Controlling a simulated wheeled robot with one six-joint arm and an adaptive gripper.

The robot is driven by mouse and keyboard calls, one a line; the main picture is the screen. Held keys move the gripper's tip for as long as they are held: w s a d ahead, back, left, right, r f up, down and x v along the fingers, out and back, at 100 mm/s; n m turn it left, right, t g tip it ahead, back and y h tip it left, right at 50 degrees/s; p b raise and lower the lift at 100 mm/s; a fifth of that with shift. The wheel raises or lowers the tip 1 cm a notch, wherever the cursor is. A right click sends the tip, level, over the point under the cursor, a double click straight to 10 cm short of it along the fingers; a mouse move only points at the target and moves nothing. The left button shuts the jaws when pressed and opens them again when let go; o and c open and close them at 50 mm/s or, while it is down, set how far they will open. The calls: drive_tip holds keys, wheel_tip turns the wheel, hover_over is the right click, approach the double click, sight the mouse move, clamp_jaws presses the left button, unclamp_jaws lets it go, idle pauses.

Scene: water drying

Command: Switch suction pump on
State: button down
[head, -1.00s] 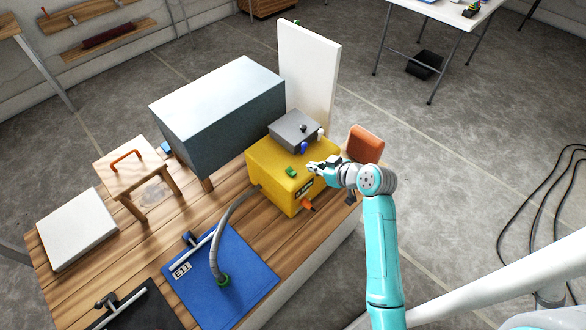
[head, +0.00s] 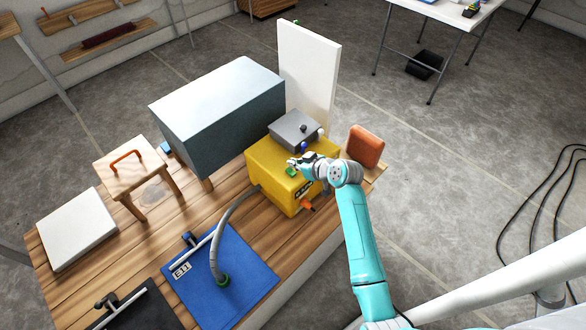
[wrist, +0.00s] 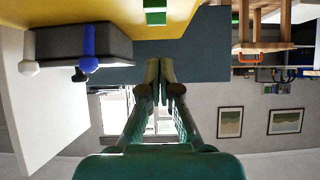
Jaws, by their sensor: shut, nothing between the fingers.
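The suction pump is a yellow box (head: 262,168) near the bench's right end in the head view. A green switch (head: 291,171) is on its top; in the wrist view the green switch (wrist: 155,12) shows at the top edge, on the yellow surface (wrist: 185,12). My gripper (head: 293,162) is shut and empty, its tips just above and beside the green switch. In the wrist view my gripper (wrist: 159,68) shows its fingers together, apart from the switch in the picture. Whether the tips touch the pump cannot be told.
A grey box (head: 290,128) with blue and white knobs sits on the pump's back. A hose (head: 229,213) runs from the pump to a blue mat (head: 245,272). A large grey block (head: 215,105), a white panel (head: 310,75) and an orange block (head: 365,146) stand close by.

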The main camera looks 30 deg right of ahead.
sight(293, 173)
drive_tip(key=shift+w+a+f, duration=0.1)
drive_tip(key=shift+w+f, duration=0.15)
drive_tip(key=shift+f, duration=0.75)
drive_tip(key=shift+w+f, duration=0.2)
drive_tip(key=shift+f, duration=0.8)
